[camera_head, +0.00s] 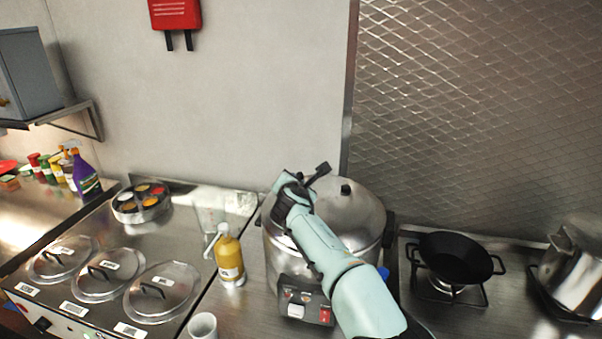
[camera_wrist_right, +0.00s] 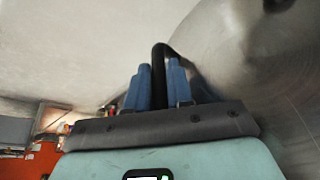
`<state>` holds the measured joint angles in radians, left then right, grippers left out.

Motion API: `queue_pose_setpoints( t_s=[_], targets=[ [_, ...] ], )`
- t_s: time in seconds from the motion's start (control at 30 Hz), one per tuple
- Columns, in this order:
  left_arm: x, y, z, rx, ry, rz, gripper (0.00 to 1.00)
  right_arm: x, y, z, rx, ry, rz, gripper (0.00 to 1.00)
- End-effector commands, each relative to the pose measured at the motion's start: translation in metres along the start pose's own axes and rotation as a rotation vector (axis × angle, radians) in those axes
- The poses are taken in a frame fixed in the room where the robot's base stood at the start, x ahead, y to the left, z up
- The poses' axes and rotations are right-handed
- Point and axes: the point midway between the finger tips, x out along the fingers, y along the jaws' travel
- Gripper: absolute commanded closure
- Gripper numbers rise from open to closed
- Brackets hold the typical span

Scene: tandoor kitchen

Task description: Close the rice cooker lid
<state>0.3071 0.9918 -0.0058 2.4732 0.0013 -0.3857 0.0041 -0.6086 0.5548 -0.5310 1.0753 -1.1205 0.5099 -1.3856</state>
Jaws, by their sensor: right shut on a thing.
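The rice cooker (camera_head: 272,246) is a large steel pot with a control panel (camera_head: 303,299) low on its front. Its domed steel lid (camera_head: 358,209) has a black knob on top and lies over the pot. My arm hides much of the lid's left side and the rim, so I cannot tell whether it is fully seated. My right gripper (camera_head: 303,182) is at the lid's upper left, shut on a black lid handle (camera_head: 319,172). In the right wrist view, blue fingers flank the black handle (camera_wrist_right: 159,62), with the lid (camera_wrist_right: 240,50) on the right. My left gripper is not in view.
A yellow bottle (camera_head: 228,257) and a white cup (camera_head: 203,326) stand left of the cooker. Beyond them is a counter with several round lids (camera_head: 160,290). A black pan (camera_head: 455,258) sits on a burner at the right. The wall (camera_head: 250,90) is close behind.

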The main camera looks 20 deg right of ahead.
Motion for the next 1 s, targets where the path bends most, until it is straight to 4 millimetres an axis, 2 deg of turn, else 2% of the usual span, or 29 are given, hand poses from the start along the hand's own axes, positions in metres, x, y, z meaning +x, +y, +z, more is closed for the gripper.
queue_pose_setpoints(
  t_s=[0.53, 0.57, 0.6, 0.63, 1.0],
  targets=[
    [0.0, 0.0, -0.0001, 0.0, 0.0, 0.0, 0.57, 0.0035, -0.0028, -0.0108, -0.029, 0.006, -0.013, 1.0],
    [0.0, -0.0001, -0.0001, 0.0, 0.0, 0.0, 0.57, 0.0036, -0.003, -0.011, -0.029, 0.006, -0.013, 0.76],
    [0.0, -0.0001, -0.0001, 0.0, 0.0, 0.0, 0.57, 0.0038, -0.0032, -0.0113, -0.029, 0.007, -0.014, 0.63],
    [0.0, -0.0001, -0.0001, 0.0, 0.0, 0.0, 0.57, 0.0037, -0.0033, -0.0112, -0.029, 0.006, -0.014, 0.58],
    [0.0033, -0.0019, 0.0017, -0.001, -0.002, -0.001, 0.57, -0.0019, -0.003, -0.0085, -0.025, 0.003, -0.011, 0.58]
  ],
)
